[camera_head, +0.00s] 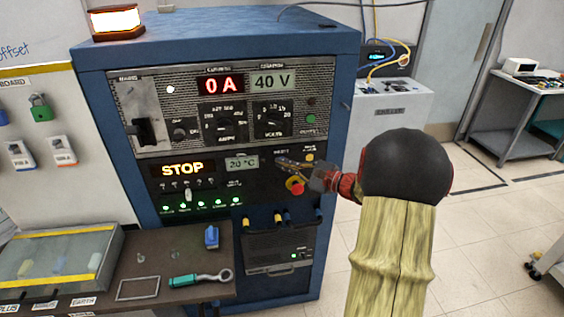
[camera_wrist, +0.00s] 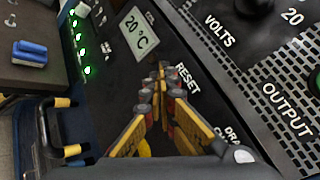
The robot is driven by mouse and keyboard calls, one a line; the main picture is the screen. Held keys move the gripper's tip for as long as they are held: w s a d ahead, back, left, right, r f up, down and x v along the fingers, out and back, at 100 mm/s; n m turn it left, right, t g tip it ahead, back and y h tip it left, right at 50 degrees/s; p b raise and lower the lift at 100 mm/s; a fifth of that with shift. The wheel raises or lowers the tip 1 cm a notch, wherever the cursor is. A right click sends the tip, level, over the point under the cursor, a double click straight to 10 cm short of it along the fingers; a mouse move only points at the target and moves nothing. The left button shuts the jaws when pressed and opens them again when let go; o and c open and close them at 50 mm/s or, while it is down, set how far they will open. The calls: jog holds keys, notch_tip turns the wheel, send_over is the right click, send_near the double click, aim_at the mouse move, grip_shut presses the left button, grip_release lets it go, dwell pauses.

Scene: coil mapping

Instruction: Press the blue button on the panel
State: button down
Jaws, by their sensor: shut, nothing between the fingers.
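The panel (camera_head: 222,178) is the black control face on the front of the blue cabinet, with STOP and 20 °C displays. My gripper (camera_head: 281,161) has its fingers together, with the tips at the panel, just below the RESET label and right of the 20 °C display. In the wrist view the closed fingertips (camera_wrist: 161,72) lie beside the RESET label (camera_wrist: 187,78). No blue button shows in either view; the fingers cover the spot by that label. I cannot tell whether the tips touch the panel.
A red emergency-stop knob (camera_head: 295,186) sits just below my fingers. A small yellowish button (camera_head: 310,157) is to their right.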

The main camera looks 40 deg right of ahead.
dwell(0.6)
jog(key=shift+s+a, duration=0.4)
jog(key=shift+s, duration=0.25)
jog(key=shift+s+a, duration=0.45)
jog(key=shift+s, duration=0.25)
jog(key=shift+s+a, duration=0.4)
jog(key=shift+s, duration=0.3)
jog(key=shift+s+a, duration=0.45)
jog(key=shift+s, duration=0.25)
